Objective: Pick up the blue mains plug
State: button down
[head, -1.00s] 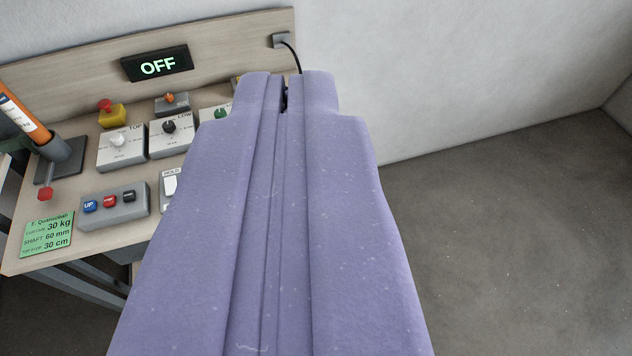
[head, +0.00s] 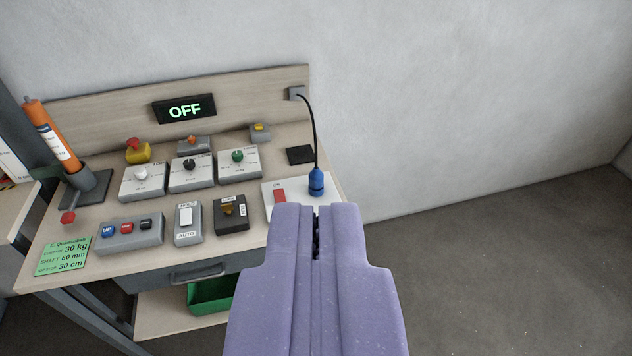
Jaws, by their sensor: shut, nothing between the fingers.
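The blue mains plug (head: 316,183) stands upright at the right end of the bench, on or at a pale plate (head: 270,190) that carries a red switch (head: 279,196). A black cable (head: 312,120) rises from its top to a grey wall outlet (head: 297,92) on the backboard. My purple gripper (head: 316,208) is shut and empty. Its tips appear just below the plug in the picture and cover part of the plate; I cannot tell the exact gap between them.
Control boxes with knobs (head: 190,172), a button box (head: 128,230) and switch boxes (head: 230,212) fill the bench left of the plug. A black square (head: 300,155) lies behind it. An orange cylinder (head: 52,135) stands far left. The floor right of the bench (head: 500,260) is clear.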

aim_at(316, 176)
jog(key=i+u, duration=0.15)
jog(key=i, duration=0.5)
jog(key=i+l+u, duration=0.15)
jog(key=i, duration=0.55)
jog(key=i+l+u, duration=0.15)
jog(key=i, duration=0.5)
